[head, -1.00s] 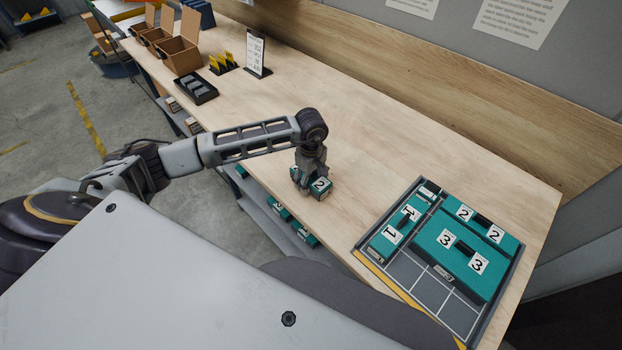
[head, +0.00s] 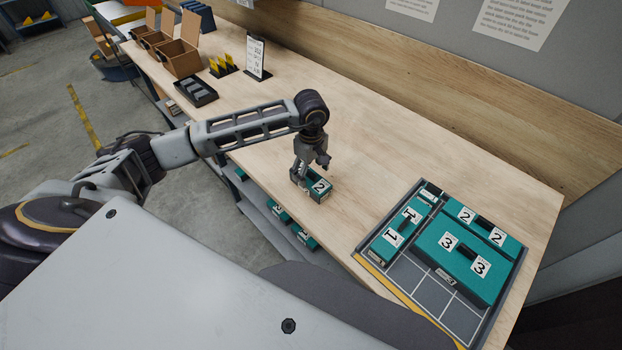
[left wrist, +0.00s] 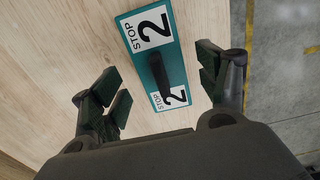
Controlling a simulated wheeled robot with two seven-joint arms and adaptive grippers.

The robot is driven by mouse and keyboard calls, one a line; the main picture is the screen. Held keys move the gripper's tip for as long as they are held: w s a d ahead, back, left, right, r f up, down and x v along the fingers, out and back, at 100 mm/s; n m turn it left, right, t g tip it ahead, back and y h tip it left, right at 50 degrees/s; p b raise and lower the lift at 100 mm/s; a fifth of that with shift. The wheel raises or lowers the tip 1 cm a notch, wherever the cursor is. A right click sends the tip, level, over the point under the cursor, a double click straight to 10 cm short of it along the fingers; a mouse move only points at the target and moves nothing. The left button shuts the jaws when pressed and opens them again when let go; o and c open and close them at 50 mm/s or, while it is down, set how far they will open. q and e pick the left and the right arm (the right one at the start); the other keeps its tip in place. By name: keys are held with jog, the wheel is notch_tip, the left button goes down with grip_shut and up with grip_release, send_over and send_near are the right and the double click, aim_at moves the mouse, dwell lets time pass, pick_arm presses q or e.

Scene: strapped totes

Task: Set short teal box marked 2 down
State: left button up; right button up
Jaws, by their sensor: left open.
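The short teal box marked 2 (head: 320,188) rests on the wooden bench near its front edge, left of the tray. In the left wrist view the same box (left wrist: 154,50) shows two white labels marked 2 and a dark slot between them. My left gripper (head: 311,174) is just above the box in the head view. In the left wrist view its fingers (left wrist: 160,93) are spread apart, one on each side of the box, with gaps between them and it. My right gripper is not in view.
A grey tray (head: 418,283) at the right holds teal boxes marked 1, 2 and 3 (head: 462,262), with bare gridded cells at its front. Bench between box and tray is clear. A black tray (head: 196,92), yellow items and cardboard bins (head: 178,58) stand at the far left.

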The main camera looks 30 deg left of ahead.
aim_at(311, 172)
pick_arm(q)
jog(key=shift+r+b, duration=0.6)
jog(key=shift+r, duration=2.75)
